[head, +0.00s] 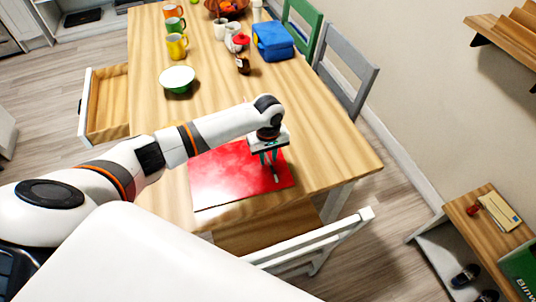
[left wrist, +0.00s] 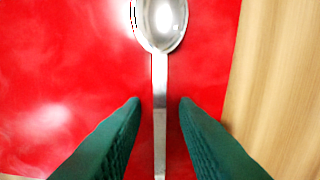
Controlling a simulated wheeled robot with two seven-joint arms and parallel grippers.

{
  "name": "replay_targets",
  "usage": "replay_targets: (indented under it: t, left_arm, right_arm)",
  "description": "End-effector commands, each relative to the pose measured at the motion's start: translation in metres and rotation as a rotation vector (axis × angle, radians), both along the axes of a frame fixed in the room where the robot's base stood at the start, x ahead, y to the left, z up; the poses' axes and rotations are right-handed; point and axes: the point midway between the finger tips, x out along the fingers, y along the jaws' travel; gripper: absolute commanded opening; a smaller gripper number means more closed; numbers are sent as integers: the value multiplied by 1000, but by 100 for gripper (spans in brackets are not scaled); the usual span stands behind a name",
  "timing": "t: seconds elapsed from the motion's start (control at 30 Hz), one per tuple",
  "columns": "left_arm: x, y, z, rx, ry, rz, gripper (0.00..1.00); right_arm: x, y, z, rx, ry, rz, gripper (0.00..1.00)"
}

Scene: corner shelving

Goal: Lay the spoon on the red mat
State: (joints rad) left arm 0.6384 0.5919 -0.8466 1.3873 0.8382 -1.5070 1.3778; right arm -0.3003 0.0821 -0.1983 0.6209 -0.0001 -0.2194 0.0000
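The red mat (head: 222,174) lies on the near part of the wooden table; it also fills most of the left wrist view (left wrist: 60,70). The metal spoon (left wrist: 160,75) appears to lie on the mat, bowl at the top and handle running down between my green fingers. My left gripper (head: 270,158) points down over the mat's right part; in the left wrist view its fingers (left wrist: 161,102) are apart, with a gap on each side of the handle. In the head view the spoon is small and mostly hidden by the gripper. My right gripper is not in view.
Farther back on the table (head: 320,145) stand a green bowl (head: 177,80), a yellow mug (head: 177,47), a blue box (head: 272,41) and a small dark jar (head: 243,65). An open drawer (head: 107,104) juts out at left. Chairs stand along the right and near sides.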

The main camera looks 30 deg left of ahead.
Motion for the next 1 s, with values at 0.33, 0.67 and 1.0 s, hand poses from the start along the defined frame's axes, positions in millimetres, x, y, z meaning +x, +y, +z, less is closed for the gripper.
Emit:
replay_targets:
  t: [0.33, 0.67, 1.0]
  left_arm:
    - [0, 1, 3, 1, -1, 0, 30]
    - [1, 0, 62, -2, -5, -1, 30]
    - [0, 0, 116, -1, -1, 0, 30]
  right_arm:
    - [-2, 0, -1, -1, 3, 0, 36]
    - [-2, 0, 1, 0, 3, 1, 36]
    - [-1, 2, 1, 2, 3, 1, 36]
